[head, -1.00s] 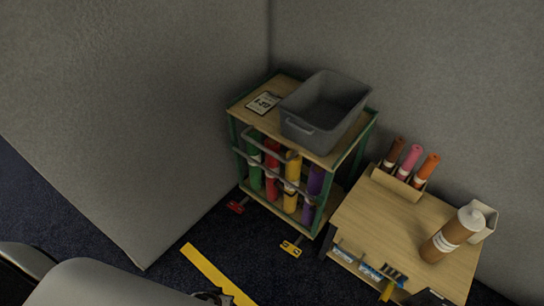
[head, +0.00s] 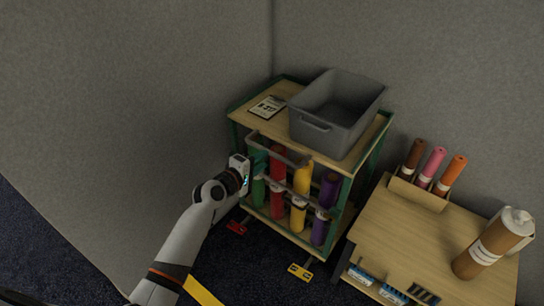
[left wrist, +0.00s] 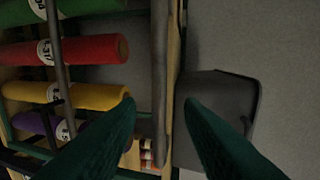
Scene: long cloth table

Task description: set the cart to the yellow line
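The cart (head: 258,101) has a wooden top and green posts and stands in the corner by the grey walls. A grey push bar (head: 280,150) runs across its front, above upright coloured rolls. The cart has a red pedal (head: 236,228) and a yellow pedal (head: 300,271) low down. The yellow line (head: 203,292) on the floor is partly hidden by my left arm. My left gripper (head: 252,168) is at the bar's left end. In the left wrist view its green fingers (left wrist: 160,103) are apart, with a grey bar (left wrist: 159,65) between their tips in the picture; contact is unclear. My right gripper is out of view.
A grey bin (head: 315,132) and a white card (head: 268,107) are on the cart top. Dark carpet is free in front.

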